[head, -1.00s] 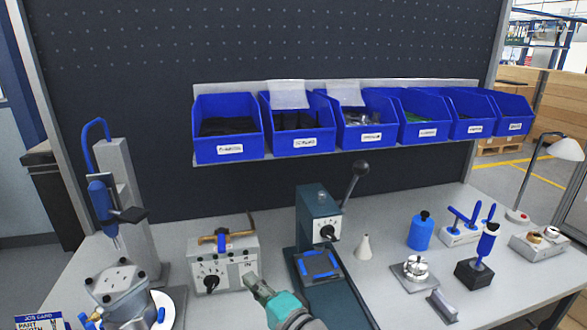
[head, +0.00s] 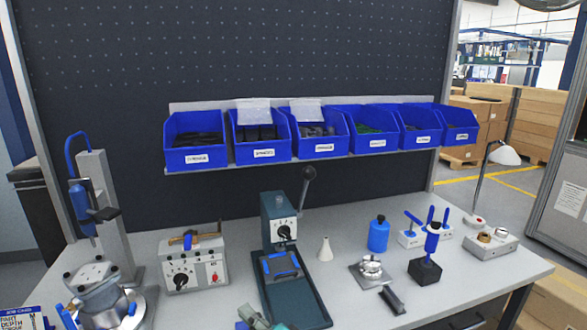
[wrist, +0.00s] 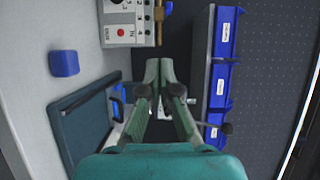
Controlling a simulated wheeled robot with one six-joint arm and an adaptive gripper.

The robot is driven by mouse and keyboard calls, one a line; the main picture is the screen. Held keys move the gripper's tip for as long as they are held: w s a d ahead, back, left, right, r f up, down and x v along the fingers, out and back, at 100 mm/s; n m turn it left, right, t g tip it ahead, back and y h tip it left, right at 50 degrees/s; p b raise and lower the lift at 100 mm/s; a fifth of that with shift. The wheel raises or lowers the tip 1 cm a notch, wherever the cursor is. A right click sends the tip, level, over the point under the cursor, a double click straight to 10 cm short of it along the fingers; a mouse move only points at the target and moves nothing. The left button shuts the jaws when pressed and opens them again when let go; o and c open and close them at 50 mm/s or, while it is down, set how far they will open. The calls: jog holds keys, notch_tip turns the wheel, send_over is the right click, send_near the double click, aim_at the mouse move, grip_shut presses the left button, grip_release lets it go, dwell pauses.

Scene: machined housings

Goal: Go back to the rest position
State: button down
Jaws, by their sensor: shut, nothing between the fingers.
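My gripper (head: 250,316) shows at the bottom edge of the head view, in front of the press and mostly cut off by the frame. In the wrist view my gripper (wrist: 158,70) has its green-grey fingers together, with nothing between them. It hangs clear of the bench, with the press base (wrist: 75,135) to its left and the control box (wrist: 125,25) beyond its tips.
Blue bins (head: 262,150) line the rack at the back. The press (head: 278,220) stands mid-bench, the knobbed box (head: 194,268) left of it. A clamp fixture (head: 97,295) is front left. A blue bottle (head: 378,236) and small tools stand right. Front right bench is bare.

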jog(key=s+d+f+n+t+h, duration=0.2)
jog(key=s+d+f+h, duration=0.6)
jog(key=s+d+f, duration=1.05)
jog(key=s+d+r+n+h, duration=0.1)
jog(key=s+d+n+h, duration=0.1)
jog(key=s, duration=1.1)
jog(key=s+d+r+n+h, duration=0.2)
jog(key=s+d+n, duration=0.3)
jog(key=s, duration=0.8)
jog(key=shift+d+r, duration=0.2)
jog(key=shift+d, duration=0.75)
